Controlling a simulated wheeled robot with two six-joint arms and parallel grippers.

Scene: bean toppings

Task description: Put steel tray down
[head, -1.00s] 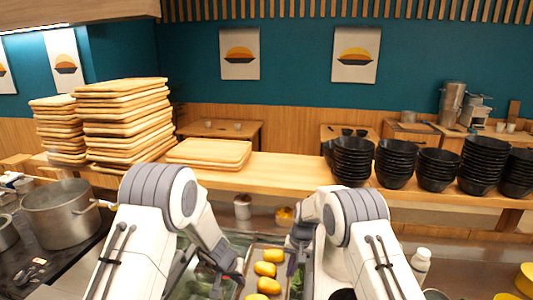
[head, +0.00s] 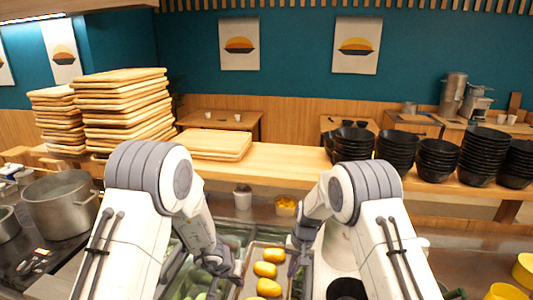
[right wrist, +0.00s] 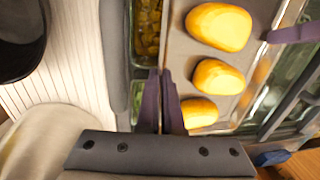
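The steel tray (head: 251,262) is at the bottom centre of the head view, with yellow oval food pieces (head: 265,269) in a row on it. It also shows in the right wrist view (right wrist: 178,55), with three yellow pieces visible. My left gripper (head: 234,272) is at the tray's left edge; its dark finger reaches over the far edge in the right wrist view. My right gripper (head: 294,262) is at the tray's right edge, its two fingers (right wrist: 160,100) close together on the tray wall. The tray's underside and near end are hidden.
Glass-walled bins with green contents (head: 190,272) lie left of the tray. A wooden shelf (head: 285,172) behind carries stacked wooden trays (head: 125,110) and black bowls (head: 352,143). A pot (head: 60,203) stands left. A black bowl (right wrist: 18,40) is beside my right gripper.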

